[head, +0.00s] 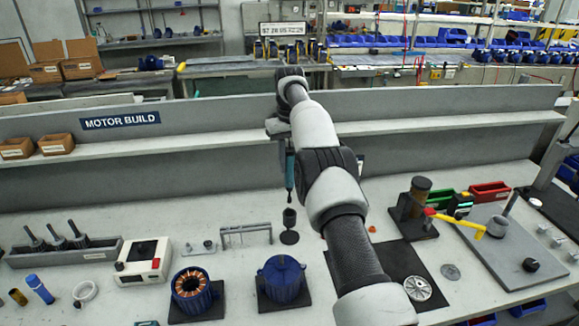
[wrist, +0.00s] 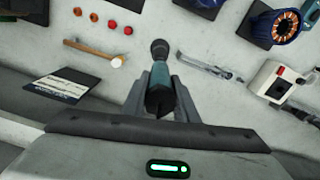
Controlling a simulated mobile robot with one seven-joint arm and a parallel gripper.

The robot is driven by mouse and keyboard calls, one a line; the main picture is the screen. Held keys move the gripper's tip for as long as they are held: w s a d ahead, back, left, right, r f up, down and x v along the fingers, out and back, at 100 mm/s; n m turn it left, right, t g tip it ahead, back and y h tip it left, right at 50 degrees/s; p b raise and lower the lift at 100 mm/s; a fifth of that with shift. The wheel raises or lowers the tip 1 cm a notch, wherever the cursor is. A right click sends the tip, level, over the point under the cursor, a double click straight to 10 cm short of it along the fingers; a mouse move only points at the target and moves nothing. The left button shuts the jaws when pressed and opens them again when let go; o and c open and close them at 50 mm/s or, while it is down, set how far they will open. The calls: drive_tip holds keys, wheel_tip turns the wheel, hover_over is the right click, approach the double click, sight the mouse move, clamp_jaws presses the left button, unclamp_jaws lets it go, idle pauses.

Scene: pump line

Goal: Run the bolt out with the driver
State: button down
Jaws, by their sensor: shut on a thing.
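My gripper (wrist: 160,98) is shut on a teal and black driver (wrist: 157,78). In the head view the driver (head: 289,172) hangs upright, its dark tip down, above a dark cup-like stand (head: 289,218) on the bench. In the wrist view a dark round piece shows at the driver's far end; I cannot tell whether it is tip or stand. A closed blue motor (head: 282,278) sits on a dark pad at the front, apart from the driver. It also shows at the wrist view's top edge (wrist: 205,8). I cannot make out a bolt in either view.
An open motor with copper windings (head: 193,288) and a white box with a red button (head: 143,261) stand left. A low metal rack (head: 246,233) is beside the stand. My arm covers the bench's middle right. A shelf (head: 190,140) runs along the back.

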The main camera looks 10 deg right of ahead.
drive_tip(key=shift+r, duration=0.6)
drive_tip(key=shift+s+r+b, duration=0.35)
drive_tip(key=shift+b, duration=0.1)
drive_tip(key=s+f+b, duration=0.2)
drive_tip(key=s+b, duration=0.3)
drive_tip(key=s, duration=0.5)
drive_tip(key=s+f+b, duration=0.2)
drive_tip(key=s+b, duration=0.4)
drive_tip(key=s, duration=0.5)
drive_tip(key=shift+s+f, duration=0.15)
drive_tip(key=shift+f, duration=0.1)
drive_tip(key=shift+d+f+b, duration=0.1)
drive_tip(key=shift+f+b, duration=0.5)
drive_tip(key=shift+f, duration=0.3)
idle(0.9)
drive_tip(key=shift+s+f+p, duration=0.15)
drive_tip(key=shift+s+p, duration=0.05)
drive_tip(key=shift+p, duration=0.15)
idle(1.3)
idle(1.0)
